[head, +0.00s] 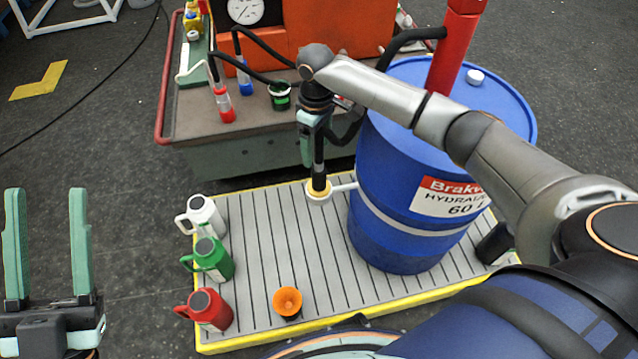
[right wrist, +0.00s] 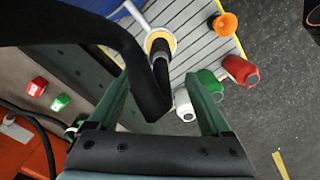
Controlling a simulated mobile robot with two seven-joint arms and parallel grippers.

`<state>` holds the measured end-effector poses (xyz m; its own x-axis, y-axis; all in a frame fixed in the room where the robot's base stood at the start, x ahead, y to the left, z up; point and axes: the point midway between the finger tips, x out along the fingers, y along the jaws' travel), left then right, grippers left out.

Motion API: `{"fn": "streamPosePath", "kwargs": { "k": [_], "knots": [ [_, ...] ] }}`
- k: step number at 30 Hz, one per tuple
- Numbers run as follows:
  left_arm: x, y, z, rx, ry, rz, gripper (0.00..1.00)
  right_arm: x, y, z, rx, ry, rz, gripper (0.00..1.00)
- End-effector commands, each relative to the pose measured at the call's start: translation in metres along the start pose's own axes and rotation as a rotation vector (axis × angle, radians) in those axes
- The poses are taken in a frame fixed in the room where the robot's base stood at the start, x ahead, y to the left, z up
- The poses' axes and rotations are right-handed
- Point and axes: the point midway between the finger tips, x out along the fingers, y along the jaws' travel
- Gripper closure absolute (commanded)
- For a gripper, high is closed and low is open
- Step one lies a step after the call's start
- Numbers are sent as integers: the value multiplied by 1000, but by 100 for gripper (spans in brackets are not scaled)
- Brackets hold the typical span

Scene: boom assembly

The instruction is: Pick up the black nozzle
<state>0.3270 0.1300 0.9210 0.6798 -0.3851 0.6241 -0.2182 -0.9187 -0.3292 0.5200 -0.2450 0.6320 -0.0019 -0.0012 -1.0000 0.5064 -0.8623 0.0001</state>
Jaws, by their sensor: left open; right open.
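The black nozzle (head: 319,172) stands upright with its lower end in a yellow-and-white ring holder (head: 318,197) on the side of the blue drum (head: 390,225). In the right wrist view the nozzle (right wrist: 160,62) and its holder (right wrist: 160,42) lie just beyond the fingertips. My right gripper (head: 312,155) points down at the nozzle's upper part; its fingers (right wrist: 158,88) are open, and a thick black hose crosses in front of the left one. Whether they touch the nozzle is unclear. My left gripper (head: 46,195) is open and empty at the far left.
White (head: 204,215), green (head: 210,259) and red (head: 206,309) jugs line the left edge of the yellow-rimmed grating (head: 260,240). An orange funnel (head: 287,302) stands near its front. A bench (head: 180,120) with bottles and a gauge is behind. The grating's middle is clear.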

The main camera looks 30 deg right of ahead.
Motion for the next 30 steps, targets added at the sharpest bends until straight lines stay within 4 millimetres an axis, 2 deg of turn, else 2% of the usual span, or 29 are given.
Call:
{"fn": "streamPosePath", "kwargs": {
  "k": [5,6,10,19,27,30],
  "knots": [
    [-3,2,-29,36,139,13,50,28,-1,1,0,-3,-1,18],
    [-6,4,-23,27,130,13,50,38,-1,1,-1,-4,-1,18],
    [-11,8,-17,11,125,14,50,58,-1,0,0,-1,-1,18],
    [-15,11,-10,-4,122,15,50,76,0,1,-1,2,0,18],
    [-29,19,6,-38,117,13,50,116,0,6,0,0,0,18],
    [-29,21,8,-49,116,16,50,121,-1,6,-1,3,0,18]
  ]
}}
